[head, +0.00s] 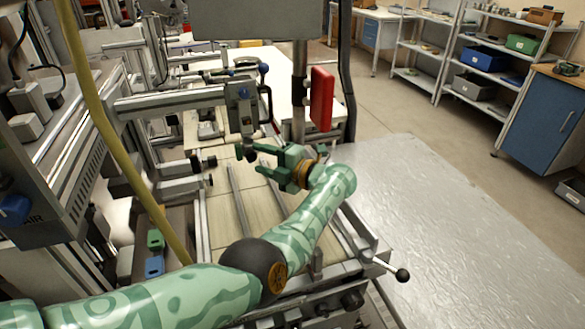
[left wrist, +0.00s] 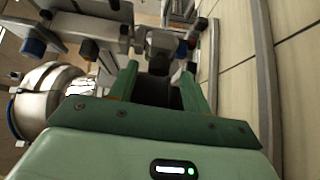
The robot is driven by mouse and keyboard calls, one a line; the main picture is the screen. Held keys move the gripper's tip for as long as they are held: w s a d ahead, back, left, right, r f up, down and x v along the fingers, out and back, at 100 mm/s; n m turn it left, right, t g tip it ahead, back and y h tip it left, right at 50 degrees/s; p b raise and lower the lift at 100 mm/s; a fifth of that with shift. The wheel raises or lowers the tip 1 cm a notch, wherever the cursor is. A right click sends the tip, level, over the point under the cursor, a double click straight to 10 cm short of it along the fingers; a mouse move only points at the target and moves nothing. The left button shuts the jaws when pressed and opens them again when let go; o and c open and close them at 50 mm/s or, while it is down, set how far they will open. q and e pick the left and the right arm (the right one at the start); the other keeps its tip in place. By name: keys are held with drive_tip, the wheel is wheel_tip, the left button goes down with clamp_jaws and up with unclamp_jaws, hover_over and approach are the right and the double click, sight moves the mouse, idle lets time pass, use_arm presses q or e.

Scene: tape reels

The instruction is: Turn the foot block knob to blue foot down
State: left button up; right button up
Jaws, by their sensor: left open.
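A grey metal block (head: 240,105) with a small blue mark hangs from the horizontal arm of the machine; I take it for the foot block. A dark round knob (head: 248,151) sits below it. My left gripper (head: 257,159) is open, its green fingers pointing left beside the knob. In the left wrist view, the open fingers (left wrist: 160,68) point at the dark knob (left wrist: 160,48), which shows just beyond and between the tips. I cannot tell whether they touch it. Which foot faces down is not clear. My right gripper is not in view.
A red panel (head: 321,98) stands upright behind my left gripper. Two metal rails (head: 238,200) run along the bed below it. A yellow hose (head: 108,130) hangs at the left. A black ball handle (head: 402,275) sticks out at the front right. A bare metal surface (head: 450,220) lies at right.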

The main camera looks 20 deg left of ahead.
use_arm(q)
drive_tip(key=f+b+v, duration=0.1)
drive_tip(key=b+v, duration=0.1)
drive_tip(key=v, duration=1.2)
drive_tip(key=shift+r+b, duration=0.4)
drive_tip(key=shift+d+r, duration=0.1)
drive_tip(key=shift+d, duration=0.05)
